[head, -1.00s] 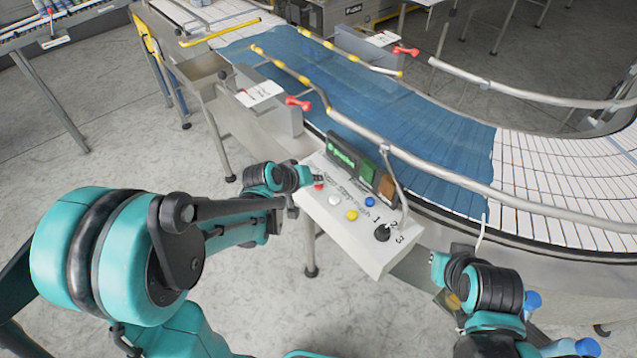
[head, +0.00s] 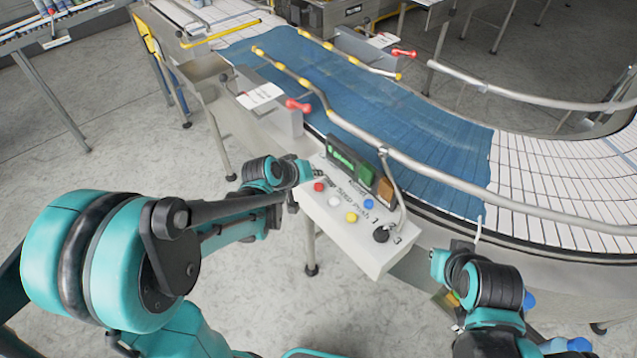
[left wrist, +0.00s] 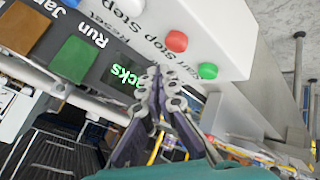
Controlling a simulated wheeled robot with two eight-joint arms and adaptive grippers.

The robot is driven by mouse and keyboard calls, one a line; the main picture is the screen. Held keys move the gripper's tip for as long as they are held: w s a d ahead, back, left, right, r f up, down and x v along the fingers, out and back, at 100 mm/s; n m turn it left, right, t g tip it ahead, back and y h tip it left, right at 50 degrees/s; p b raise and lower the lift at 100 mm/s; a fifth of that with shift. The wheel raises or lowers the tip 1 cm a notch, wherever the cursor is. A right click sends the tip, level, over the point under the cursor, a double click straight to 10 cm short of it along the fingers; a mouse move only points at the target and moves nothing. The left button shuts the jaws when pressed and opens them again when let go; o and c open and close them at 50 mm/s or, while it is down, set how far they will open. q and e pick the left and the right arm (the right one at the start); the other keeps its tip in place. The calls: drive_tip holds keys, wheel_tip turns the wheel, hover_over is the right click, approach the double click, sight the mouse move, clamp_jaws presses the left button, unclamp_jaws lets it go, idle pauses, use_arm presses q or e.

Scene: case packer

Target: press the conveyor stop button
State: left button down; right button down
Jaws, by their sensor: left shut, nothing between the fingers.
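The control box (head: 345,235) has a sloping white top with coloured buttons. The red button (head: 319,187), beside the "Stop" lettering, is in clear view; it also shows in the left wrist view (left wrist: 176,41). A green button (left wrist: 208,71) sits beside it and is hidden by my left gripper in the head view. My left gripper (head: 316,172) is shut and empty at the box's left end, just beyond the red button and apart from it. In the left wrist view its fingers (left wrist: 158,85) lie before the display. My right arm is at lower right; its fingers cannot be made out.
White (head: 334,202), yellow (head: 351,217) and blue (head: 368,204) buttons and a black knob (head: 381,236) share the panel. A lit display (head: 343,154) stands behind them. The conveyor rail (head: 440,178) curves close behind the box. Open floor lies to the left.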

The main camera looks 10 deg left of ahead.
sight(316, 188)
use_arm(q)
drive_tip(key=shift+r+p, duration=1.2)
drive_tip(key=shift+r, duration=0.75)
drive_tip(key=shift+f, duration=0.1)
drive_tip(key=shift+s+f+b, duration=0.15)
drive_tip(key=shift+f+b, duration=0.05)
drive_tip(key=shift+b, duration=0.25)
drive_tip(key=s+a+f+m+y+b, duration=0.1)
drive_tip(key=s+a+f+y+b, duration=0.1)
drive_tip(key=s+f+b, duration=0.7)
drive_tip(key=s+a+f+m+g+y+b, duration=0.1)
drive_tip(key=s+a+f+m+b, duration=0.1)
drive_tip(key=s+f+b, duration=0.6)
drive_tip(key=s+a+b, duration=0.1)
drive_tip(key=s+b, duration=0.2)
drive_tip(key=b, duration=0.2)
drive_tip(key=shift+f+m+y, duration=0.3)
drive_tip(key=shift+f+y, duration=0.05)
drive_tip(key=shift+y, duration=0.05)
